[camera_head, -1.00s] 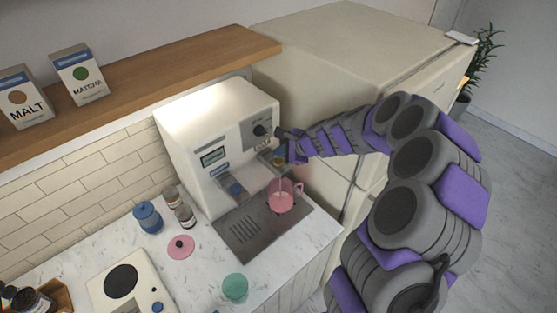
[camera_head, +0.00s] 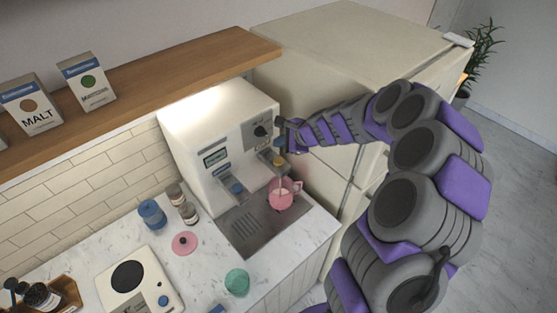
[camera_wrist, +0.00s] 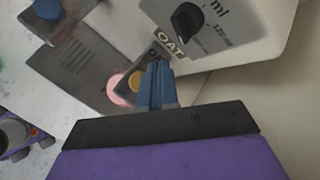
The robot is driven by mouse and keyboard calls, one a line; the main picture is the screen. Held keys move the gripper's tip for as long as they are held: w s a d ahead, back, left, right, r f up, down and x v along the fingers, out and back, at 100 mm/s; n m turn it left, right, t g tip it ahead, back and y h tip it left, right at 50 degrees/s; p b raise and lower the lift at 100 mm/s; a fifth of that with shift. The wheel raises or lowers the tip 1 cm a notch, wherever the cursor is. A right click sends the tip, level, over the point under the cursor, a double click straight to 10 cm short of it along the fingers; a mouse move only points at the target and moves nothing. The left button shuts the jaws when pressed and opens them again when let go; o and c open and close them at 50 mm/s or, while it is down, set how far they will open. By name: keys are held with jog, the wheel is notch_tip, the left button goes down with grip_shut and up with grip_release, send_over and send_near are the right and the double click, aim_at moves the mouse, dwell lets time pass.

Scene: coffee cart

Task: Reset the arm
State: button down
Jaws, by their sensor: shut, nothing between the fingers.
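My arm reaches in from the right of the head view to the front of the white coffee machine (camera_head: 215,130). My gripper (camera_head: 283,130) is beside the machine's black knob (camera_head: 260,131), near its right front edge. In the wrist view the blue fingers of my gripper (camera_wrist: 158,72) are together with nothing between them. They point toward the machine's face, just below the dark knob (camera_wrist: 187,20) and the OAT label (camera_wrist: 166,41). A pink cup (camera_head: 281,197) stands on the drip tray under the spout, and a thin stream shows above it.
A cream fridge (camera_head: 350,45) stands behind and right of the machine. A wooden shelf (camera_head: 180,68) with boxes runs above.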

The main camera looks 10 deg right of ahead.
dwell(0.3)
jog(key=s+a+r+n+g+b, duration=0.15)
jog(key=s+a+n+b, duration=0.35)
jog(key=s, duration=0.5)
jog(key=s+a+n+g+b, duration=0.25)
jog(key=s+a+n, duration=0.3)
jog(key=s, duration=0.35)
jog(key=s+d+f+n+g+h+b, duration=0.1)
jog(key=s+d+f+n+h+b, duration=0.1)
jog(key=s, duration=0.6)
jog(key=s+d+f+n+g+h+b, duration=0.2)
jog(key=s+d, duration=0.3)
jog(key=s, duration=0.4)
jog(key=s+d+f+n+g+h+b, duration=0.1)
jog(key=s+d+f+n+h+b, duration=0.1)
jog(key=s, duration=0.7)
jog(key=shift+s+d+f+n+g+b, duration=0.15)
jog(key=shift+d+f+n+g+b, duration=0.15)
jog(key=shift+d+f+n+b, duration=0.6)
